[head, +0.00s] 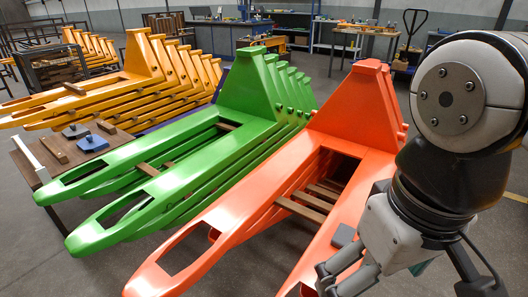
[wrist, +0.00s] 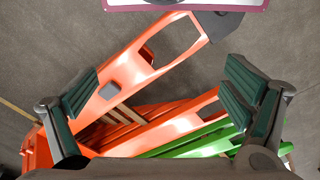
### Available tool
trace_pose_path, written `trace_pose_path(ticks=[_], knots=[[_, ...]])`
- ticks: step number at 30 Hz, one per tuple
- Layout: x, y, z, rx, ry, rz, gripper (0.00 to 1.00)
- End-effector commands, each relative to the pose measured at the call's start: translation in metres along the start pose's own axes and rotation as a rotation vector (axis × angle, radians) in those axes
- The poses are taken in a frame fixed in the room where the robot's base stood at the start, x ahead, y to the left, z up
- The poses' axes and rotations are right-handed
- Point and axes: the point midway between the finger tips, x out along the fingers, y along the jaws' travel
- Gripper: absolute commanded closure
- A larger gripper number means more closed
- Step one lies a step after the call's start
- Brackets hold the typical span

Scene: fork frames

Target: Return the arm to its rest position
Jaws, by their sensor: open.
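My gripper (head: 326,280) is at the lower right of the head view, below my bent arm, over the orange fork frame (head: 265,215). In the wrist view my gripper (wrist: 165,92) has its two dark green finger pads wide apart, with nothing held between them. The orange fork frame (wrist: 172,62) lies beyond the open fingers there. A small grey block (head: 343,236) rests on the orange frame near my gripper. My gripper appears apart from the frame, though the exact gap is hard to tell.
Green fork frames (head: 195,155) stand left of the orange ones, and yellow ones (head: 120,85) farther left. A low table (head: 62,158) with small blocks stands at the left. Workbenches (head: 285,28) and a pallet jack (head: 408,45) are at the back. Grey floor (head: 30,240) is clear at lower left.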

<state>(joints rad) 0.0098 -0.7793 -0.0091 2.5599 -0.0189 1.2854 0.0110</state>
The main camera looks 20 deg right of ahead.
Motion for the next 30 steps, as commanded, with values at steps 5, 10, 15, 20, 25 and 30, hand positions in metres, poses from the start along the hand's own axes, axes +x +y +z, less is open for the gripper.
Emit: trace_pose_path(ticks=[5, 10, 15, 20, 25, 30], knots=[[0.0, 0.0, 0.001, -0.005, -0.001, 0.003, 0.06], [0.0, 0.0, 0.001, -0.004, 0.0, 0.002, 0.06], [0.0, 0.0, 0.0, -0.003, 0.0, 0.001, 0.06], [0.0, 0.0, 0.0, -0.002, 0.0, 0.001, 0.06], [-0.031, 0.0, -0.004, -0.004, 0.039, -0.001, 0.06], [-0.06, 0.0, -0.009, -0.007, 0.08, -0.002, 0.06]])
